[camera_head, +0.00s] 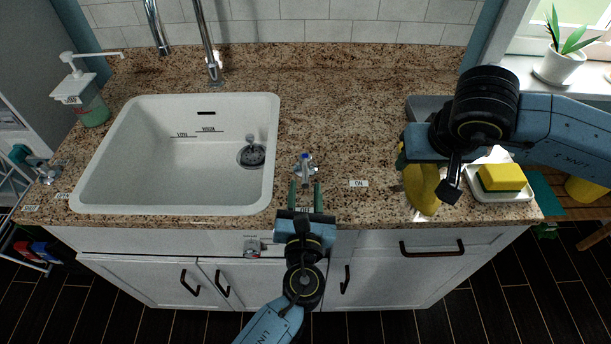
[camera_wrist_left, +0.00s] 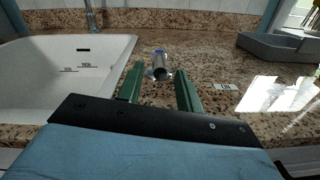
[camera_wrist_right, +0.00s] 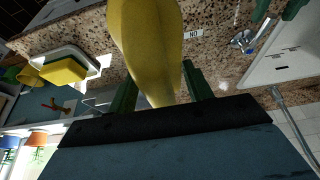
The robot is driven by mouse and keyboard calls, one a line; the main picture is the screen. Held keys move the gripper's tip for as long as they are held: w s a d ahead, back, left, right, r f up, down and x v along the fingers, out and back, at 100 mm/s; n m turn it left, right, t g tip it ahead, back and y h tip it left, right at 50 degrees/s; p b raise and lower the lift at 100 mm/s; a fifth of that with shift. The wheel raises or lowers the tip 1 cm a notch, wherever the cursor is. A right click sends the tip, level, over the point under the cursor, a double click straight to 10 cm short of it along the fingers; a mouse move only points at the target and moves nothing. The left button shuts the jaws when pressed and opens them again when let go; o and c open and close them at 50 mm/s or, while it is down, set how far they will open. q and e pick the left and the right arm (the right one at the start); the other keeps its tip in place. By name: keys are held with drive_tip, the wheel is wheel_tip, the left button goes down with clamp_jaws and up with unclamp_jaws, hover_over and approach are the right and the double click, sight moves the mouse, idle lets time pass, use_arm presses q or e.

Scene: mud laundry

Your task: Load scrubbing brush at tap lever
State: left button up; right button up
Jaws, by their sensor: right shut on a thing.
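The tap lever (camera_head: 305,166) is a small metal post with a blue cap on the counter, right of the sink. My left gripper (camera_head: 305,186) is open and empty just in front of it. In the left wrist view the lever (camera_wrist_left: 160,62) stands upright, framed by the spread green fingers. My right gripper (camera_head: 416,168) is shut on a yellow rounded thing (camera_head: 422,192) over the counter's front right. It fills much of the right wrist view (camera_wrist_right: 147,40). It may be the scrubbing brush, but no bristles show.
The white sink (camera_head: 100,190) lies left of the lever. A soap dispenser (camera_head: 92,105) stands at its far left. A yellow and green sponge (camera_head: 501,177) sits on a white dish (camera_head: 497,198) right of the held thing. A grey tray (camera_wrist_left: 275,50) stands behind. An ON label (camera_head: 359,184) marks the counter.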

sight(305, 176)
use_arm(q)
drive_tip(key=shift+w, duration=2.15)
drive_tip(key=shift+c, duration=0.4)
clamp_jaws()
